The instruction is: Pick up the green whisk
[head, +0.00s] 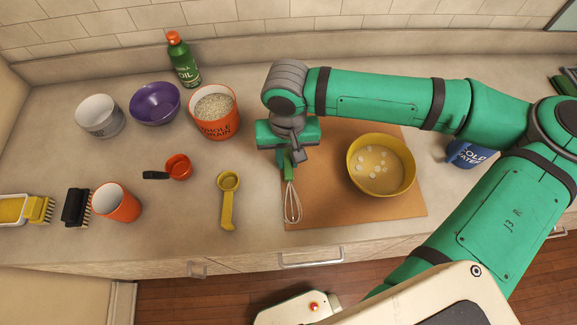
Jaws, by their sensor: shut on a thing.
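The green whisk (291,204) has a green handle and a wire head that points toward the counter's front edge. It is over the left part of a brown board. My gripper (290,165) is above the board and shut on the whisk's green handle. My gripper hides the upper end of the handle. I cannot tell from this view whether the whisk touches the board or is lifted off it.
A yellow bowl (358,183) with pale pieces stands on the brown board (330,209). An orange grain tub (228,127), a yellow scoop (227,208) and a red measuring cup (178,167) are to the left. A blue cup (463,155) is right, near my arm.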

